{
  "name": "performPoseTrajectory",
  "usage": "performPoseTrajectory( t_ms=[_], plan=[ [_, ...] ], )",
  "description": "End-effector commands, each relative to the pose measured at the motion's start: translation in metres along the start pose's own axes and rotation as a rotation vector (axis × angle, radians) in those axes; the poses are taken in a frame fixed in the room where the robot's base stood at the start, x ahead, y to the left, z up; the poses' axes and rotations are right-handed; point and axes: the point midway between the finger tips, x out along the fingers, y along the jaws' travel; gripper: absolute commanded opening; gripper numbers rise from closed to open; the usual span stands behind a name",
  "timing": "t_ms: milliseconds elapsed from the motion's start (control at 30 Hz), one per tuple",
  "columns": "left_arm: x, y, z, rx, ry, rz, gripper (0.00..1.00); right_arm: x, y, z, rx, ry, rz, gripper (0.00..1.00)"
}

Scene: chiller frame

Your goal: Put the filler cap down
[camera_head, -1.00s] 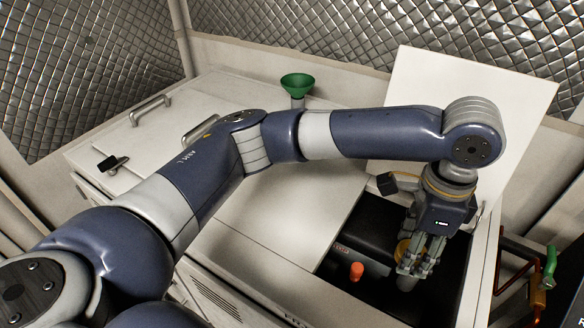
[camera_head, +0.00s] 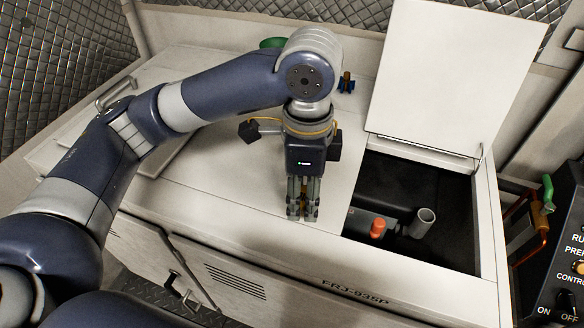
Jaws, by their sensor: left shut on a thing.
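My left gripper (camera_head: 302,208) points down over the flat white top (camera_head: 240,205) of the chiller cabinet, left of the open compartment. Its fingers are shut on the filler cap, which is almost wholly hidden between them. The fingertips are at or just above the top; I cannot tell if the cap touches it. The grey filler neck (camera_head: 424,219) stands open and uncapped inside the dark compartment. My right gripper is not in view.
A small orange cap (camera_head: 377,228) sits beside the neck. The raised white lid (camera_head: 445,75) stands behind the compartment. The white top around the gripper is clear.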

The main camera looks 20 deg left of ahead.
Motion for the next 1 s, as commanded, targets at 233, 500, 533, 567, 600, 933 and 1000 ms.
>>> performPoseTrajectory(
  t_ms=[233,500,533,567,600,933,1000],
  plan=[
    [0.003,-0.053,0.019,-0.004,0.000,0.002,0.28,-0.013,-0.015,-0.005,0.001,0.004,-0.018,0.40],
    [0.014,-0.064,0.023,0.001,-0.002,0.002,0.28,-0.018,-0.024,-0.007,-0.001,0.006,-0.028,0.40],
    [0.017,-0.064,0.023,0.001,-0.001,0.002,0.28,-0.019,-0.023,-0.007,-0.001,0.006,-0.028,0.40],
    [0.021,-0.064,0.023,0.001,-0.001,0.003,0.28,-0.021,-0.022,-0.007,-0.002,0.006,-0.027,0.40],
    [0.027,-0.063,0.023,0.001,-0.003,0.003,0.28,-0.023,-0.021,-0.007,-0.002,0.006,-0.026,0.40],
    [0.042,-0.064,0.022,0.003,0.001,-0.001,0.28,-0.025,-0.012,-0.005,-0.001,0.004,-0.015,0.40],
    [0.043,-0.064,0.022,0.003,0.001,0.000,0.28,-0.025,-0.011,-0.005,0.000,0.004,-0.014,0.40]
  ],
)
